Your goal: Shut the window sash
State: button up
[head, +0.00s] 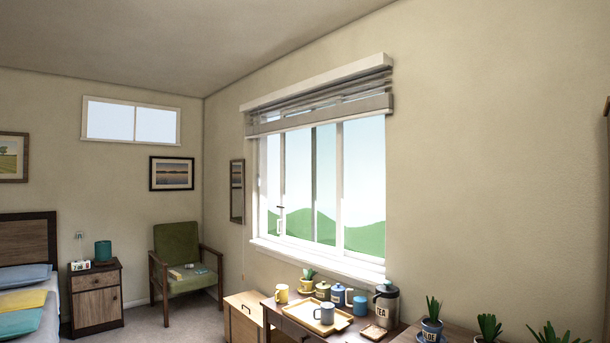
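The window (322,255) is in the right-hand wall, with a white frame and sill, and hills and sky behind the glass. Several white uprights divide it. A white window sash (284,180) with a small handle (280,222) shows toward its left side. Another upright (339,185) stands to the right of the middle. I cannot tell for sure how far the sash stands open. My gripper is not in view.
Below the window, a desk holds a tray (300,316) with mugs, a tea canister (385,304) and several pots. Potted plants (431,322) stand at the lower right. A gathered blind (320,115) hangs at the window's top. A green chair (177,245) stands in the corner.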

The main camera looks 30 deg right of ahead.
aim_at(338, 250)
jog(key=i+z, duration=0.15)
jog(key=i, duration=1.9)
jog(key=i+z, duration=0.1)
jog(key=i, duration=1.75)
jog(key=i+z, duration=0.45)
jog(key=i+j+z, duration=0.25)
jog(key=i+z, duration=0.2)
jog(key=i, duration=0.1)
